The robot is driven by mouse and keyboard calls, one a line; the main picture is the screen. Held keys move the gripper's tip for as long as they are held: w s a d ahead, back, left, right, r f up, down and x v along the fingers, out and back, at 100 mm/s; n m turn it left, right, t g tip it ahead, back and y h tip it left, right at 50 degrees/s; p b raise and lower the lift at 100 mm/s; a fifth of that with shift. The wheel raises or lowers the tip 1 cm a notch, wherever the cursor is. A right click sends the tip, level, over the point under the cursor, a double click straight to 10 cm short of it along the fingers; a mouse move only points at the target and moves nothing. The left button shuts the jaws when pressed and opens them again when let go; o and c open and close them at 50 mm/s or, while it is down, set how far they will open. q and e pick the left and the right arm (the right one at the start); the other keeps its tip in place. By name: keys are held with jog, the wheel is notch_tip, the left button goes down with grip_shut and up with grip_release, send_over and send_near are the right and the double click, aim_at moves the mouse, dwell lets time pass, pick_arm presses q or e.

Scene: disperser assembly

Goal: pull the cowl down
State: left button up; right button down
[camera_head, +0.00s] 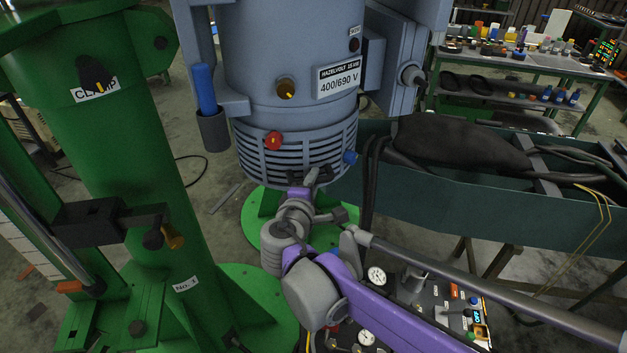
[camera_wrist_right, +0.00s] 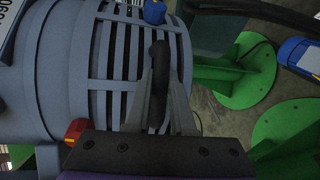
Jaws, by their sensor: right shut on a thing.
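The cowl (camera_head: 290,156) is the blue-grey slatted band around the lower end of the large motor (camera_head: 290,50). It sits against the smooth housing above it, with a red knob (camera_head: 273,141) and a blue knob (camera_head: 350,157) on its rim. It also fills the left of the right wrist view (camera_wrist_right: 85,75). My right gripper (camera_head: 311,180) is at the cowl's lower front edge. In the right wrist view its fingers (camera_wrist_right: 158,92) are shut on a dark curved handle (camera_wrist_right: 160,58) beside the slats. My left gripper is not in view.
A green clamp column (camera_head: 120,150) stands close on the left, and a green base (camera_head: 258,222) is below the motor. A teal trough (camera_head: 480,190) with dark hoses lies to the right. A panel with gauges (camera_head: 420,300) is at the lower right, near my right arm.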

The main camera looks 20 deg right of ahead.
pick_arm(q)
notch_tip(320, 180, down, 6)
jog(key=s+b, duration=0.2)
jog(key=b, duration=0.2)
jog(key=shift+b, duration=0.3)
pick_arm(e)
notch_tip(320, 180, down, 9)
jog(key=shift+f, duration=0.2)
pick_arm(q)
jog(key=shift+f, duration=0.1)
pick_arm(e)
jog(key=shift+s, duration=0.1)
jog(key=c, duration=0.8)
grip_release()
jog(key=shift+o, duration=0.2)
jog(key=v, duration=1.1)
